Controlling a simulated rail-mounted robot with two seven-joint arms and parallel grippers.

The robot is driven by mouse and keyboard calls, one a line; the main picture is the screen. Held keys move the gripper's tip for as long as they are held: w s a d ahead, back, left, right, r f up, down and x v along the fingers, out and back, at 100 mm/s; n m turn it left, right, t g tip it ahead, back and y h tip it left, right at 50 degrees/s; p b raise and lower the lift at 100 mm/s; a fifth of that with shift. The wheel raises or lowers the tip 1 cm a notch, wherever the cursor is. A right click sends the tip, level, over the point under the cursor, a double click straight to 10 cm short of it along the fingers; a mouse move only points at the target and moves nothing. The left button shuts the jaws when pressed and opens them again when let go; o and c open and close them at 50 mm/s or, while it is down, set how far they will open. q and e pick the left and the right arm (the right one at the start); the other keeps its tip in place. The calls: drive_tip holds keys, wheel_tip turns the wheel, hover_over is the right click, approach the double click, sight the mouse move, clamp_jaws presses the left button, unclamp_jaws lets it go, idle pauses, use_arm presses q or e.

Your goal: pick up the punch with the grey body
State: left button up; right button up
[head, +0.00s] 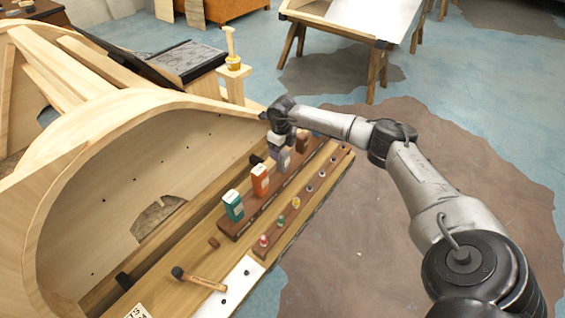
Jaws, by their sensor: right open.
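The punch with the grey body (283,161) stands upright in a row on a dark brown wooden rack (232,233). My right gripper (278,145) is directly over it, at the top of the punch, and partly hides it. The gripper is open; its fingertips are small here, and I cannot tell whether they touch the punch. An orange punch (260,180) and a teal punch (233,206) stand nearer in the same row. A brown block-like piece (303,142) stands just beyond the grey one. My left gripper is not in view.
A lower strip with several small coloured pieces (296,202) runs along the bench's right edge. A hammer (198,279) lies in front. The large curved wooden bodyframe (75,140) rises on the left. Open floor lies right.

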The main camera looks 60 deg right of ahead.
sight(282, 159)
drive_tip(key=shift+s+a+f+b, duration=0.1)
drive_tip(key=shift+f+b, duration=0.1)
drive_tip(key=shift+f, duration=1.1)
drive_tip(key=shift+a+f+b, duration=0.1)
drive_tip(key=shift+f+b, duration=0.1)
drive_tip(key=shift+f, duration=1.05)
drive_tip(key=shift+d, duration=0.1)
drive_tip(key=c, duration=1.2)
drive_tip(key=shift+r, duration=0.1)
